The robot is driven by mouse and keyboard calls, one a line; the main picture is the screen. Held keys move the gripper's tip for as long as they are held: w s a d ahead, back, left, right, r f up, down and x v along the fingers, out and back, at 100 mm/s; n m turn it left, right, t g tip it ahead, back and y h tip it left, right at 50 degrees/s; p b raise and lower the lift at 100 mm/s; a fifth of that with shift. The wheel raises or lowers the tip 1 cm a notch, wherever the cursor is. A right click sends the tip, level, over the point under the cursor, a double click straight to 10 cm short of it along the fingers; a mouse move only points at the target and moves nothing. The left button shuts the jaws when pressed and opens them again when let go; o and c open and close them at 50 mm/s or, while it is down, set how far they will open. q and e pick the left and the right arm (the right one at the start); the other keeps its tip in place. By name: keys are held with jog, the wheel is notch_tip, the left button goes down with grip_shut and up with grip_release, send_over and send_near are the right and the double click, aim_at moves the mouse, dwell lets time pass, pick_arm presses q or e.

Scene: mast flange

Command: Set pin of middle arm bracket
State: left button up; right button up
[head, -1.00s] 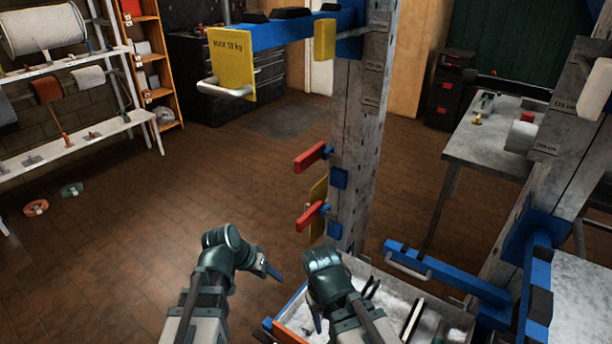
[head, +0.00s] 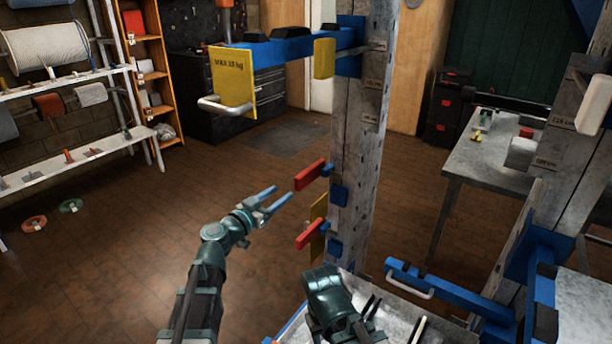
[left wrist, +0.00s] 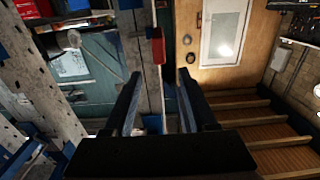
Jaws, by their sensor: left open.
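A grey upright post (head: 354,138) carries a blue arm (head: 290,47) with a yellow plate (head: 234,77) near its top. Lower on the post are an upper red handle (head: 310,175) and a lower red handle (head: 309,234), each beside a blue block. I cannot tell which is the middle bracket's pin. My left gripper (head: 283,194) is open and empty, left of the upper red handle and apart from it. In the left wrist view, a red handle (left wrist: 157,46) shows beyond the open fingers (left wrist: 159,76). My right gripper's fingers are hidden in the head view.
A second post (head: 575,165) stands at right, with a low blue arm (head: 445,285) between the posts. A tray (head: 400,318) lies below, near my right arm. A grey table (head: 490,150) is behind.

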aim_at(306, 175)
pick_arm(q)
jog(key=x, duration=1.3)
jog(key=shift+w+d, duration=0.25)
grip_shut()
dwell(1.0)
